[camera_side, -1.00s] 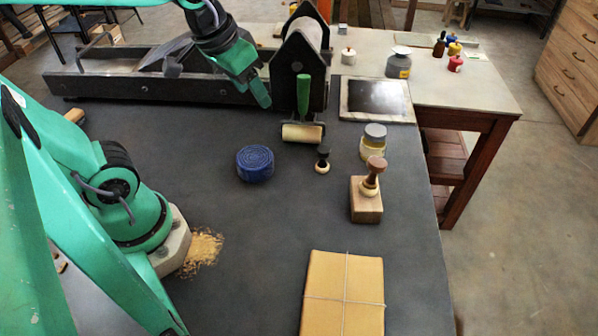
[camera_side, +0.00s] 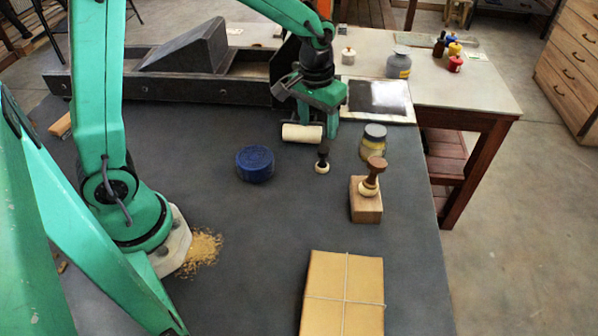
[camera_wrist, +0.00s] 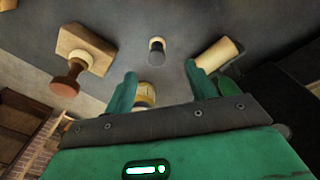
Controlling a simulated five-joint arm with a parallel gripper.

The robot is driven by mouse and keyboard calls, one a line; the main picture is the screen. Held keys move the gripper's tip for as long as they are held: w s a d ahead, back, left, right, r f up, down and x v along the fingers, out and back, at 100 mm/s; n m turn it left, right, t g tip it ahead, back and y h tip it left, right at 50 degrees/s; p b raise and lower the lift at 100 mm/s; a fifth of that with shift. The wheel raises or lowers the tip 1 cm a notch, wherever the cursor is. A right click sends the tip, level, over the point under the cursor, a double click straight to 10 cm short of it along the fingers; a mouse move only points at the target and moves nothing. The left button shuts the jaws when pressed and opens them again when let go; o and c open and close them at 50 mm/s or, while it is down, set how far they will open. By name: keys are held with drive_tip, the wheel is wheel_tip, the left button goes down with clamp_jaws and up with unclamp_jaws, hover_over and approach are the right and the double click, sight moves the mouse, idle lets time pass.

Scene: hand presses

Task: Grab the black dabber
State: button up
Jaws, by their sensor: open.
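The black dabber (camera_side: 322,157), a small black handle on a round cream pad, stands upright on the dark table. In the wrist view the dabber (camera_wrist: 156,48) lies just beyond and between my two fingertips. My gripper (camera_side: 318,123) is open and empty, above and behind the dabber in the side view, close to the roller. It also shows from the wrist (camera_wrist: 160,77), with fingers spread and nothing between them touching.
A roller (camera_side: 301,132) lies left of the dabber, partly hidden by my gripper. A lidded jar (camera_side: 373,141) and a wooden stamp (camera_side: 366,199) stand to the right. A blue tin (camera_side: 255,164) sits left. A wrapped parcel (camera_side: 343,290) lies in front. A dark press (camera_side: 185,88) stands behind.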

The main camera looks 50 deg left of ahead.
hover_over(323, 160)
drive_tip(key=shift+g, duration=0.4)
drive_tip(key=shift+w+a+f, duration=0.1)
drive_tip(key=shift+w+f, duration=0.1)
drive_tip(key=shift+f, duration=0.85)
drive_tip(key=shift+w+a+f, duration=0.1)
drive_tip(key=shift+w+f, duration=0.1)
drive_tip(key=shift+f, duration=0.85)
drive_tip(key=shift+f, duration=0.1)
drive_tip(key=shift+f, duration=1.2)
drive_tip(key=shift+f, duration=0.1)
drive_tip(key=shift+s+a+f, duration=0.1)
drive_tip(key=shift+f, duration=1.15)
drive_tip(key=shift+s+f, duration=0.1)
drive_tip(key=shift+f, duration=1.15)
drive_tip(key=c, duration=1.1)
